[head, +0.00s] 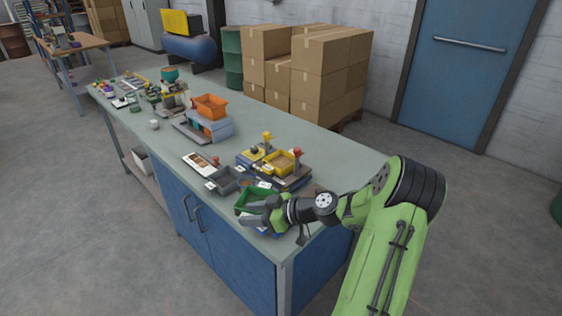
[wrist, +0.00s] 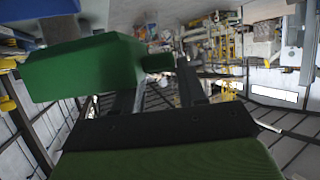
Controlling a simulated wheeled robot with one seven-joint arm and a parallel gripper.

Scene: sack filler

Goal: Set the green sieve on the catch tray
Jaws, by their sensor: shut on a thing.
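The green sieve (head: 256,194) is at the near right end of the bench, a green box-like piece partly hidden behind my gripper (head: 268,212). In the wrist view the green sieve (wrist: 85,68) fills the upper left, and its short green tab (wrist: 158,63) reaches between my fingers (wrist: 160,88). My gripper is shut on the sieve. A dark grey open tray (head: 224,180) with white labels lies just left of the sieve. I cannot tell for sure that it is the catch tray. A white and blue thing shows partly below the sieve.
A yellow tray (head: 278,163) sits on a dark stand with red and yellow knobs behind the sieve. An orange bin (head: 210,106) stands on a grey-blue unit farther along the bench (head: 300,120). The back right of the bench top is mostly clear.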

